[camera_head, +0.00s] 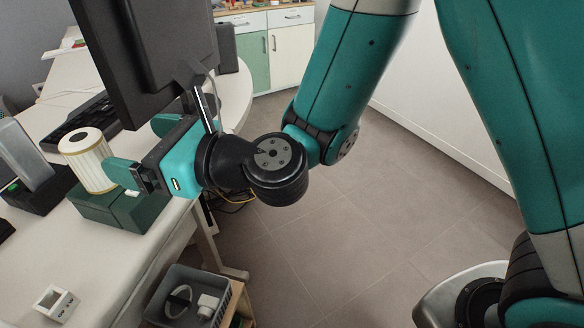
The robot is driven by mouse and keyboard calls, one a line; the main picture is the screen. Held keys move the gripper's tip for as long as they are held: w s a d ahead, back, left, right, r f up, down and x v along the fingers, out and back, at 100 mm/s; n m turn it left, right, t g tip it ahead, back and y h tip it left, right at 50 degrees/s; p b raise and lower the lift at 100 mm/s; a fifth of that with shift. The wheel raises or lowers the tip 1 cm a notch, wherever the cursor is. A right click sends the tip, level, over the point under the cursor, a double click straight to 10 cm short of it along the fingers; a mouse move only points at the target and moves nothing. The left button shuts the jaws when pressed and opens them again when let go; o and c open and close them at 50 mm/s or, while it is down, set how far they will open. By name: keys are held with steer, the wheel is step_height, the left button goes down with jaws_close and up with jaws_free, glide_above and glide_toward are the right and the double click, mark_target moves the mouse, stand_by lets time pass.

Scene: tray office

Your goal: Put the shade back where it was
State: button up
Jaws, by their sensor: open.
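A cream, ribbed, cylinder-shaped shade (88,162) with a hole in its top stands upright on a dark green box (130,212) on the white desk. My gripper (142,148) has teal fingers and is open and empty. It is just right of the shade, above the desk edge. Its near finger is close to the shade's lower right side; I cannot tell whether they touch.
A black monitor (145,55) stands close beside my gripper. A keyboard (85,122) lies behind the shade. A grey device in a dark base (25,160) is at the left. A grey bin (190,290) is below the desk.

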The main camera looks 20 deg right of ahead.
steer(key=s+d+n+g+h, duration=0.4)
steer(key=s+d+n, duration=0.3)
steer(key=d+n, duration=0.4)
steer(key=s+d+n+g+h, duration=0.5)
steer(key=d+n, duration=0.6)
steer(key=n, duration=0.9)
steer(key=shift+s+d+f+h, duration=0.2)
steer(key=shift+s+f+h, duration=0.2)
steer(key=shift+s+h, duration=0.7)
